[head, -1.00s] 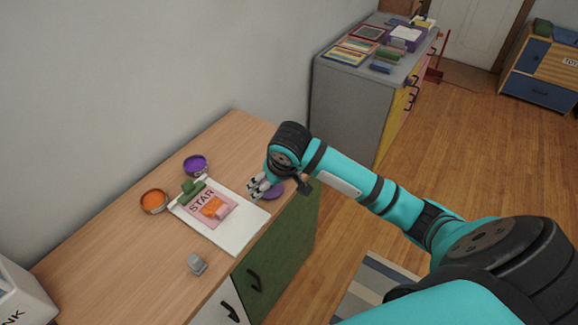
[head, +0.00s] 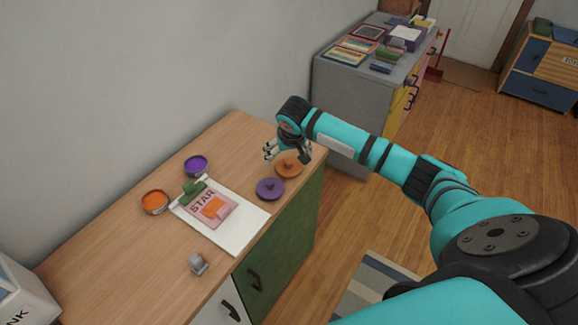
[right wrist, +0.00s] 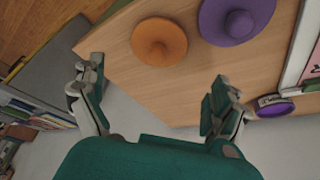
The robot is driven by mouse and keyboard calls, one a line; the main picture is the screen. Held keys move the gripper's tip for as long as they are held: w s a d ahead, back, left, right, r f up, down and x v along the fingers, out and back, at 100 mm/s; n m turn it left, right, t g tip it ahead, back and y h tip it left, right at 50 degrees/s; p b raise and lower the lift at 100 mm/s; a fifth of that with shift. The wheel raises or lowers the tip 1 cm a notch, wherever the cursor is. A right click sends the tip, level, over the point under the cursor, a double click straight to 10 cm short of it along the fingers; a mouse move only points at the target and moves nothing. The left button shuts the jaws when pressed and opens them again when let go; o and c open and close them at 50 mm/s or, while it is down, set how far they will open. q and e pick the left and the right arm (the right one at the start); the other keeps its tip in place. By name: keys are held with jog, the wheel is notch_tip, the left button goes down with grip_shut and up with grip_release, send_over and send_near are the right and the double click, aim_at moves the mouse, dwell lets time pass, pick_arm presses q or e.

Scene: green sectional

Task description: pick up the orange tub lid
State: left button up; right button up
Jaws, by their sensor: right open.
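The orange tub lid (head: 289,166) lies flat on the wooden cabinet top near its far right corner, knob up. In the right wrist view the orange lid (right wrist: 159,42) is ahead of the fingers, with bare wood around it. A purple lid (head: 270,189) lies just beside it; it also shows in the right wrist view (right wrist: 236,20). My right gripper (head: 268,153) is open and empty, above the cabinet top just left of and behind the orange lid; its fingers (right wrist: 155,92) are spread wide in the right wrist view. My left gripper is out of view.
Open tubs of orange (head: 155,202) and purple (head: 196,166) stand left of a white sheet (head: 236,234) with a STAR card (head: 208,207) and green piece (head: 194,192). A grey object (head: 198,264) sits near the front. A wall runs behind.

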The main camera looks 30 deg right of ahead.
aim_at(289, 161)
jog(key=shift+s+p+x, duration=0.15)
jog(key=shift+p+x, duration=0.05)
jog(key=shift+x, duration=1.3)
jog(key=shift+s+p+x, duration=0.2)
jog(key=shift+x, duration=1.3)
jog(key=shift+d+f, duration=0.1)
jog(key=shift+d, duration=0.05)
jog(key=shift+c, duration=0.4)
jog(key=c, duration=0.8)
